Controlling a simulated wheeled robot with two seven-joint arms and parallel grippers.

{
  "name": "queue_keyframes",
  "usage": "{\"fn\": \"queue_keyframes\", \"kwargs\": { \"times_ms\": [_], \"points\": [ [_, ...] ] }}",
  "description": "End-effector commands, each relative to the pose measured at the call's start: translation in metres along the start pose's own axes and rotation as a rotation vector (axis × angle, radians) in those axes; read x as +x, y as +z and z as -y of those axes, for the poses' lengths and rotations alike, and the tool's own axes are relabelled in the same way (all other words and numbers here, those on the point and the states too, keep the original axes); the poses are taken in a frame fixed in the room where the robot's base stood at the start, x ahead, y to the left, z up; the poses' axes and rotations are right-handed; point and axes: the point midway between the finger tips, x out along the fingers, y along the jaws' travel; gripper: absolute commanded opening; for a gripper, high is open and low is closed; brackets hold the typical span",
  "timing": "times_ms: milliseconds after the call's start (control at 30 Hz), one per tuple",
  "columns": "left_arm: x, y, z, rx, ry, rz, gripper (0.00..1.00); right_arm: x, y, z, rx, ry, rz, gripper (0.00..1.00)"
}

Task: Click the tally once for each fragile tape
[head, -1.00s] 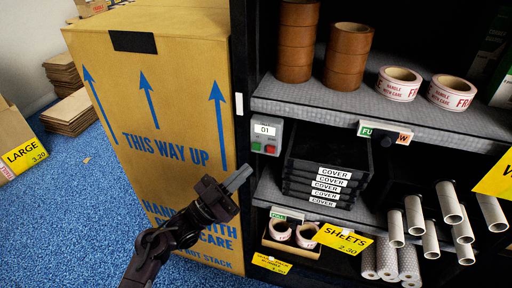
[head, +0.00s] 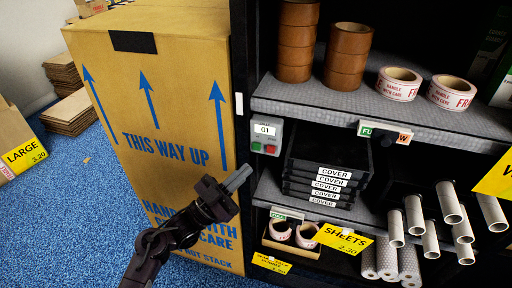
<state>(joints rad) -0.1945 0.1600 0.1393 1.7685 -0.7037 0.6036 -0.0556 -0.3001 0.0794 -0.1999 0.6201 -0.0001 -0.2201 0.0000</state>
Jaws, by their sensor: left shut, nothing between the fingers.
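The tally (head: 266,137) is a small grey box on the shelf's left post. Its display reads 01, with a green and a red button below. Two white fragile tapes with red print, one on the left (head: 399,84) and one on the right (head: 452,93), lie on the upper shelf. Two more rolls with similar print, one (head: 280,231) and another (head: 307,235), sit in a small bin low on the shelf. My left gripper (head: 238,178) is shut and empty, below and left of the tally, apart from it. My right gripper is not in view.
Stacked brown tapes (head: 297,40) stand on the upper shelf (head: 300,97). Black trays labelled COVER (head: 325,180) are stacked below. Cardboard tubes (head: 447,203) stick out at the lower right. A large carton (head: 170,110) stands left of the shelf, behind my gripper.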

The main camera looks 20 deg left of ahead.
Motion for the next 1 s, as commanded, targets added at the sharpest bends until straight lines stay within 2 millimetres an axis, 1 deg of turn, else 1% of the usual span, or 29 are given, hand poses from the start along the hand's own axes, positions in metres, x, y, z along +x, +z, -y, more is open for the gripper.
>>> {"fn": "queue_keyframes", "kwargs": {
  "times_ms": [900,1000],
  "points": [
    [-0.0002,0.0002,-0.0001,0.0,0.0,0.0,0.0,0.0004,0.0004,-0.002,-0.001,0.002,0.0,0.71],
    [-0.0032,0.0022,-0.0015,0.002,0.001,0.001,0.0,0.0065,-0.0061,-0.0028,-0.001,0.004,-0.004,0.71]
  ]
}}
